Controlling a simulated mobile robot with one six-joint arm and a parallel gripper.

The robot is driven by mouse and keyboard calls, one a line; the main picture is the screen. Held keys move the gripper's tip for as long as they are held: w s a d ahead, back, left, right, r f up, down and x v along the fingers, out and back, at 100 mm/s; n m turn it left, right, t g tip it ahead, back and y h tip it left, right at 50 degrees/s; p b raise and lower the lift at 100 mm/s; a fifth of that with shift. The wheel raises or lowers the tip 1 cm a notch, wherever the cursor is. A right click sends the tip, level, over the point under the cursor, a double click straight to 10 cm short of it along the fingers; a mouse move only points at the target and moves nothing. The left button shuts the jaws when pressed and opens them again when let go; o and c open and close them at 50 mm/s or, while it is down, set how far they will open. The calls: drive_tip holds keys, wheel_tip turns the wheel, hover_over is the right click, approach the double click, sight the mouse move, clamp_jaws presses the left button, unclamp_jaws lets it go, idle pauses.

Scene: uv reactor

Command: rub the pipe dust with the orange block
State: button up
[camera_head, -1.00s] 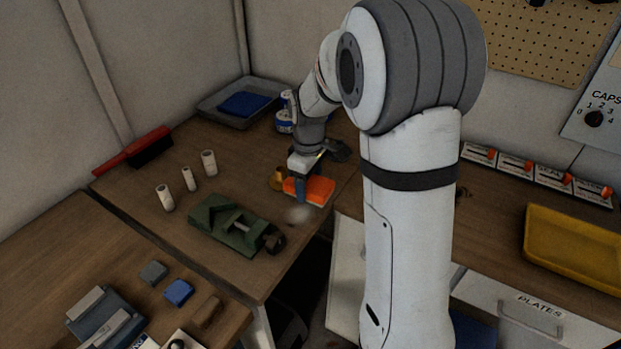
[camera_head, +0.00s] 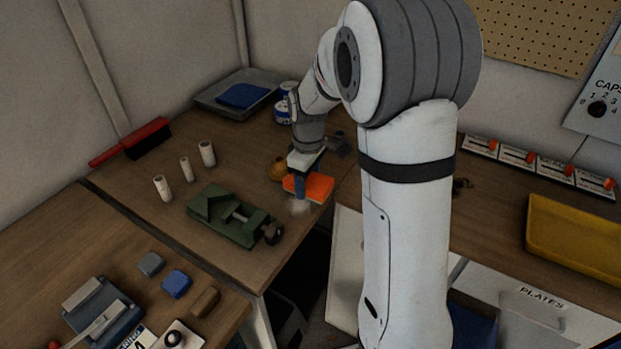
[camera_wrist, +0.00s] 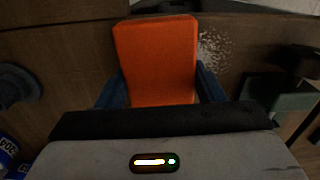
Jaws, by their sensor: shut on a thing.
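An orange block (camera_head: 316,186) is held in my gripper (camera_head: 300,188) low over the table. In the wrist view the block (camera_wrist: 157,60) sits between the two blue fingers of my gripper (camera_wrist: 160,90), which are shut on its sides. The dust (camera_head: 298,207) is a pale, speckled patch on the wooden table, at the near side of the block. In the wrist view the dust (camera_wrist: 214,48) lies just right of the block; any part under the block is hidden. I cannot tell whether the block touches the table.
A green vise (camera_head: 233,216) stands close to the dust. A brass-coloured piece (camera_head: 277,169) stands left of the block. Several white cylinders (camera_head: 207,153), a red brush (camera_head: 140,140) and a grey tray (camera_head: 205,101) are farther off. The table's edge is close by on the right.

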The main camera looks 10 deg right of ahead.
sight(300, 205)
drive_tip(key=shift+f+b, duration=0.6)
drive_tip(key=shift+f, duration=0.3)
drive_tip(key=shift+s+a+r, duration=0.1)
drive_tip(key=shift+s+a, duration=1.4)
drive_tip(key=shift+s+a+b, duration=0.4)
drive_tip(key=shift+s+a, duration=0.9)
drive_tip(key=shift+s, duration=0.05)
drive_tip(key=shift+c, duration=1)
drive_tip(key=shift+w+d, duration=1.35)
drive_tip(key=shift+d, duration=0.05)
drive_tip(key=shift+w+d+p, duration=0.6)
drive_tip(key=shift+w+d, duration=0.85)
drive_tip(key=shift+w, duration=0.05)
